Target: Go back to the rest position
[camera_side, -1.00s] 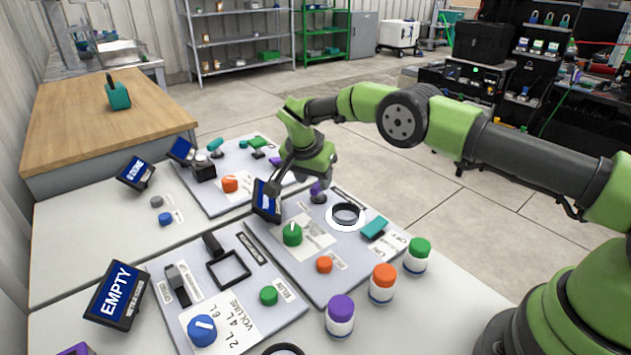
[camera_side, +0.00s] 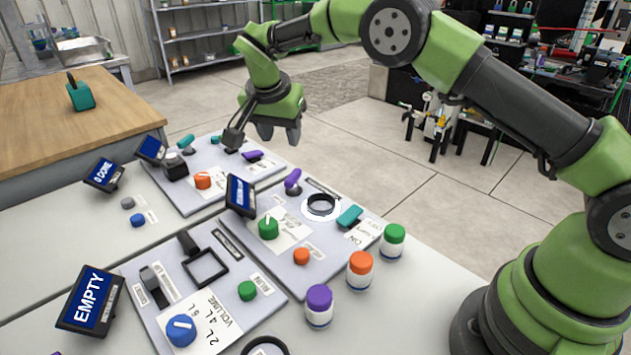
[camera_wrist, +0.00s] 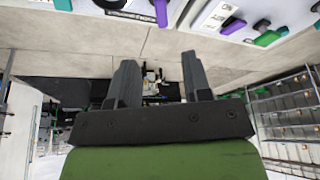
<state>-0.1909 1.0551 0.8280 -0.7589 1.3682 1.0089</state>
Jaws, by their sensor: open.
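My gripper (camera_side: 279,131) is raised above the far panels in the side view, its fingers pointing down and apart from everything. In the wrist view, my gripper (camera_wrist: 158,84) has its two dark fingers spread, with nothing between them. Below it stand the panel with the white-ringed socket (camera_side: 321,205) and green knob (camera_side: 268,228), and the far panel with an orange knob (camera_side: 203,180). A purple lever (camera_side: 293,178) stands near the ring.
Jars with purple (camera_side: 319,299), orange (camera_side: 360,264) and green (camera_side: 394,233) lids stand at the table's right edge. A near panel has a blue dial (camera_side: 181,330); a screen reading EMPTY (camera_side: 89,300) stands beside it. A wooden table (camera_side: 60,120) is at the left.

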